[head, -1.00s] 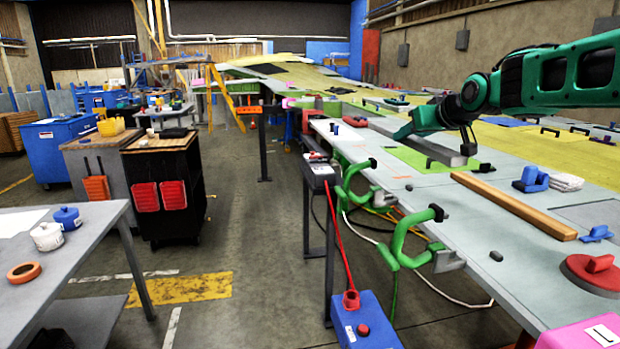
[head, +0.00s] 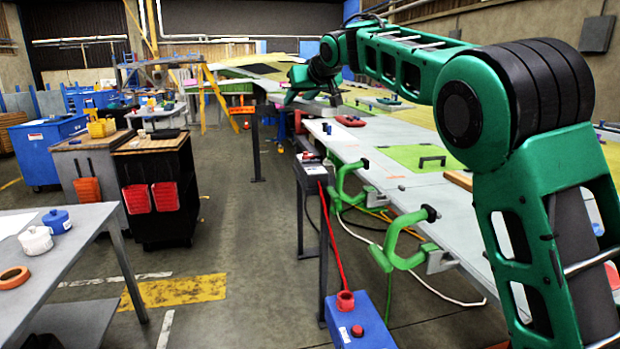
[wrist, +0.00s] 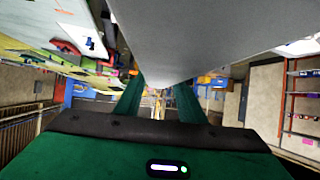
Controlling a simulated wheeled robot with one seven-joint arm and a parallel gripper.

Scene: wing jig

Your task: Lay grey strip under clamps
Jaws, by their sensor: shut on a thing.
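A grey strip (wrist: 190,40) fills the upper middle of the wrist view, between the two green fingers of my gripper (wrist: 158,98). My gripper is shut on it. In the head view my gripper (head: 312,98) is at the far part of the long wing table, above its surface; the strip is small there and mostly hard to make out. Two green clamps stand on the table's left edge: a farther one (head: 338,188) and a nearer one (head: 387,258). My gripper is well beyond both, apart from them.
The long grey table (head: 385,185) carries a green panel (head: 420,157) with a black handle and a red handled piece (head: 350,121). My arm hides much of its right side. A blue box (head: 358,325) stands in front; open floor lies to the left.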

